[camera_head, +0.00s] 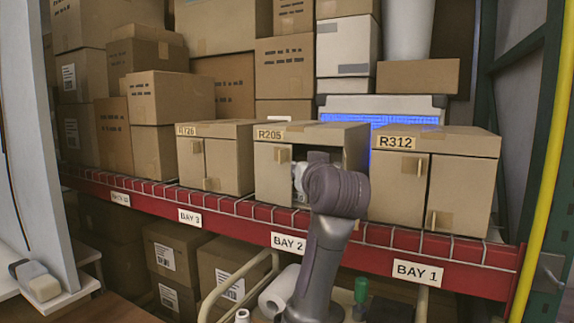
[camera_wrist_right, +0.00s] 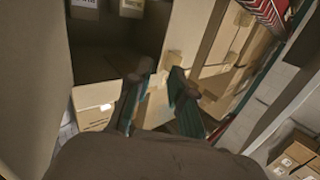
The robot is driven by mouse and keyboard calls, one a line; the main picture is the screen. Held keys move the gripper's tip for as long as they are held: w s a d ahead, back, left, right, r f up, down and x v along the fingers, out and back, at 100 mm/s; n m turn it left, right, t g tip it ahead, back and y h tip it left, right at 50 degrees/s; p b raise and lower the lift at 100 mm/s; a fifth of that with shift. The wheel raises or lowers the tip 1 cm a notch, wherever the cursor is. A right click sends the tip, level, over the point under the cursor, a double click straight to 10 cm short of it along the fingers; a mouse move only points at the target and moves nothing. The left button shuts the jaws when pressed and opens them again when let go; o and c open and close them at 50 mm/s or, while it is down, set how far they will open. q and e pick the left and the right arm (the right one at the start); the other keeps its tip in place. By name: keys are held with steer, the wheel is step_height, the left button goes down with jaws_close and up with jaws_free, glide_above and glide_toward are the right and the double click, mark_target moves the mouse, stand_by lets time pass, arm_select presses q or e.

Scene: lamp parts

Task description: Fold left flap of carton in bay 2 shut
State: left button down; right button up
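The bay 2 carton, marked R205 (camera_head: 318,132), stands on the red shelf. Its left flap (camera_head: 272,180), with a small tan tab (camera_head: 283,155), looks nearly flush with the front; I cannot tell if it is fully shut. The front's right half shows a dark gap, partly hidden by my right arm. My right gripper is mostly hidden behind its own wrist in the head view. In the right wrist view, its fingers (camera_wrist_right: 157,90) are apart beside a tan panel (camera_wrist_right: 185,40) and a dark opening. Nothing is clearly held. My left gripper is out of view.
Carton R312 (camera_head: 436,170) stands close on the right and carton R726 (camera_head: 222,158) on the left, both with fronts closed. The red shelf edge (camera_head: 375,258) carries a wire rack. Stacked boxes (camera_head: 170,97) fill the back left. A yellow post (camera_head: 545,170) stands at right.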

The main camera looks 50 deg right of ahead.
steer(key=w+f+m+g, duration=0.1)
steer(key=w+f+m+g+h+b, duration=0.1)
steer(key=w+f, duration=0.1)
steer(key=w+f+m+g+b, duration=0.1)
steer(key=f+m+g, duration=0.1)
steer(key=shift+w+d+f+h, duration=0.15)
steer(key=shift+d+h, duration=0.15)
steer(key=shift+h, duration=0.1)
jaws_close()
steer(key=m+g+h+b, duration=0.3)
steer(key=g+b, duration=0.1)
steer(key=g, duration=0.1)
glide_toward(290, 188)
steer(key=w+a, duration=0.2)
steer(key=a, duration=0.1)
steer(key=a+r+m+g+h+b, duration=0.1)
steer(key=a+r+g+h+b, duration=0.15)
steer(key=a+r, duration=0.45)
steer(key=w+d+p, duration=0.1)
steer(key=d+p, duration=0.3)
steer(key=d, duration=0.9)
steer(key=shift+w+d+f, duration=0.15)
steer(key=shift+d+f, duration=0.1)
steer(key=shift+f, duration=0.1)
steer(key=shift+d, duration=0.1)
